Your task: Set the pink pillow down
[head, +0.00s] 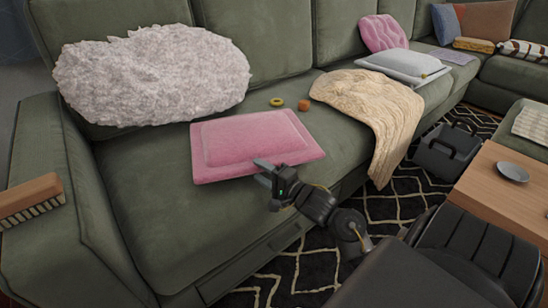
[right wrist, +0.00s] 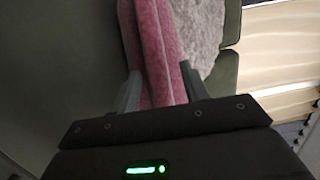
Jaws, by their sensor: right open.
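The pink pillow (head: 258,140) lies flat on the green sofa seat, near its front edge. My right gripper (head: 266,172) is at the pillow's front edge, to the right of its middle. In the right wrist view the pillow (right wrist: 156,45) reaches in between the two open fingers of the gripper (right wrist: 160,85). I cannot tell whether either finger touches it. My left gripper is not in view.
A fluffy whitish pillow (head: 150,75) leans on the backrest behind. A cream blanket (head: 375,105) hangs over the seat to the right. Two small round items (head: 277,102) (head: 304,105) lie behind the pink pillow. A brush (head: 30,200) rests on the left armrest.

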